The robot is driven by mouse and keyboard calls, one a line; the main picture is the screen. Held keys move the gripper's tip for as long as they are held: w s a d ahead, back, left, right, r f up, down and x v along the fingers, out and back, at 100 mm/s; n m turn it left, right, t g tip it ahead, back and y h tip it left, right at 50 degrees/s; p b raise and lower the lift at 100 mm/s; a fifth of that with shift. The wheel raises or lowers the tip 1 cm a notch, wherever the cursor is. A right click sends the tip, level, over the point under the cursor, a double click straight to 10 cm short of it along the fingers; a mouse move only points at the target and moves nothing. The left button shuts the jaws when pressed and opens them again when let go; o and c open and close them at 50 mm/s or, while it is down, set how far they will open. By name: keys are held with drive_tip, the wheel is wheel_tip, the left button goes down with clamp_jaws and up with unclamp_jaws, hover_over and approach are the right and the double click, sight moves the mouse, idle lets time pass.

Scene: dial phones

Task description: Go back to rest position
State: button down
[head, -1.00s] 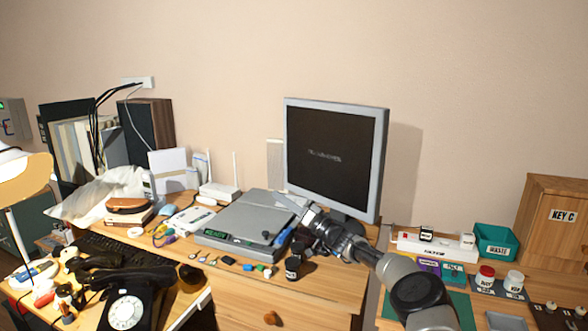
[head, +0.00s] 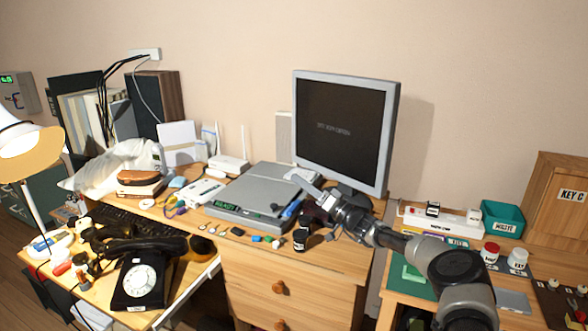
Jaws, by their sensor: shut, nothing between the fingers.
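My gripper (head: 300,181) is at the end of my arm, which reaches in from the lower right. It is over the right part of the grey flat device (head: 248,190) on the desk, in front of the monitor. The fingers are small in this view; they look closed with nothing held. I cannot tell whether the tip touches the device. A black dial phone (head: 140,280) stands at the front left of the desk, its handset lying across the top.
The monitor (head: 345,130) stands close behind my gripper. A dark jar (head: 300,239) and small loose parts lie in front of the device. To the right are a white power strip (head: 440,219), a teal bin (head: 503,221) and a wooden KEY C box (head: 560,205). A lamp (head: 28,150) stands left.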

drive_tip(key=s+a+r+n+g+h, duration=0.1)
drive_tip(key=s+a+n+g+h, duration=0.1)
drive_tip(key=s+a+g, duration=0.35)
drive_tip(key=s+a+r+n+g+h, duration=0.1)
drive_tip(key=s+a+n+g, duration=0.15)
drive_tip(key=s, duration=0.65)
drive_tip(key=s+a+r+n+g+h, duration=0.1)
drive_tip(key=s+a+n+g+h, duration=0.1)
drive_tip(key=s+a+g, duration=0.35)
drive_tip(key=s+d+r+m+t+h, duration=0.3)
drive_tip(key=s+d+r+h, duration=0.15)
drive_tip(key=s+d, duration=0.65)
drive_tip(key=s+d+r+m+t+h, duration=0.35)
drive_tip(key=s+d+h, duration=0.25)
drive_tip(key=s+d, duration=0.5)
drive_tip(key=s+d+f+m+h, duration=0.1)
drive_tip(key=s+d, duration=0.1)
drive_tip(key=s, duration=0.4)
drive_tip(key=s+d+f+m+h, duration=0.1)
drive_tip(key=s+d+m, duration=0.15)
drive_tip(key=s, duration=0.35)
wheel_tip(320, 180, up, 23)
drive_tip(key=p, duration=2.2)
drive_tip(key=shift+s+d+f+p, duration=0.15)
drive_tip(key=shift+s+d+p, duration=0.05)
drive_tip(key=shift+p, duration=0.2)
drive_tip(key=shift+n, duration=0.25)
